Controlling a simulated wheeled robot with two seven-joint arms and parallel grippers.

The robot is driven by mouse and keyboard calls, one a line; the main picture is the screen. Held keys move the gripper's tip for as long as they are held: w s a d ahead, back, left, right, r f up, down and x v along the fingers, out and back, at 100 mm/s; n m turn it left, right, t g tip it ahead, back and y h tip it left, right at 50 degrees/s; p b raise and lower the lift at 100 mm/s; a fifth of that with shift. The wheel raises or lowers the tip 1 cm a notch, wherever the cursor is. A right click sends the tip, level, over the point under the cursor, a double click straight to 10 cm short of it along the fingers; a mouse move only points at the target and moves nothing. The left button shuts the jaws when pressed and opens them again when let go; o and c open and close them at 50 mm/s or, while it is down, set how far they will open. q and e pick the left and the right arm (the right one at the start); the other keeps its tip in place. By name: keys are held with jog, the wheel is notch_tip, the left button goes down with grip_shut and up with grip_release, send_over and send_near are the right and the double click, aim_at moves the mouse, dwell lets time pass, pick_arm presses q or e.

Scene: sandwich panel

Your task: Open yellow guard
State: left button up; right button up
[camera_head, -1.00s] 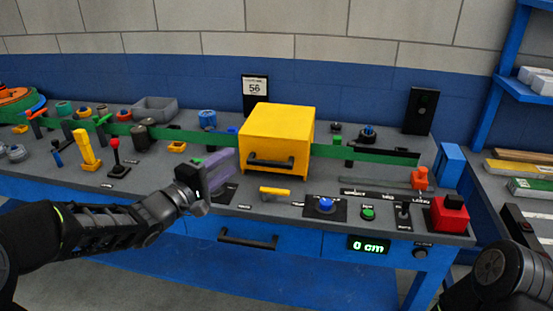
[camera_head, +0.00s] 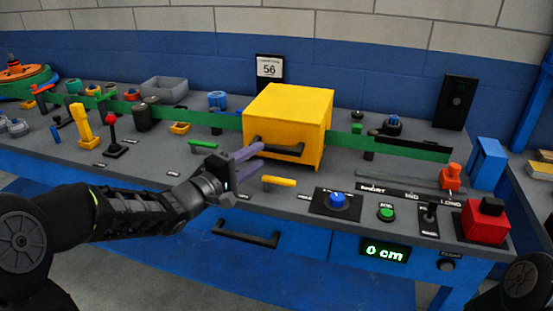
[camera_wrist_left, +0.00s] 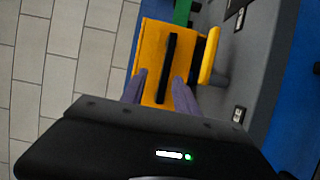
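The yellow guard (camera_head: 285,110) is a box-shaped cover standing over the green strip on the bench. Its black bar handle (camera_head: 283,150) is on the front face. My left gripper (camera_head: 262,156) is open, its purple fingers pointing at the left part of the handle. In the left wrist view the guard (camera_wrist_left: 152,52) lies ahead, and the handle (camera_wrist_left: 168,68) shows between the two spread fingers (camera_wrist_left: 160,82). I cannot tell whether a finger touches it. My right gripper is out of view; only a dark part of that arm shows at bottom right.
A small yellow handle (camera_head: 279,181) sits on the bench just below the left gripper, and a green one (camera_head: 204,144) lies left of the guard. A blue knob (camera_head: 338,200), green button (camera_head: 386,213) and red block (camera_head: 486,222) stand to the right.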

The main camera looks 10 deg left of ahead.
aim_at(273, 151)
pick_arm(q)
jog(key=shift+f+b, duration=0.3)
jog(key=shift+f, duration=0.4)
jog(key=shift+w+d+r, duration=0.1)
jog(key=shift+w, duration=0.05)
jog(key=x, duration=0.7)
jog(key=shift+w+d, duration=0.15)
jog(key=shift+w, duration=0.1)
grip_shut()
dwell(1.0)
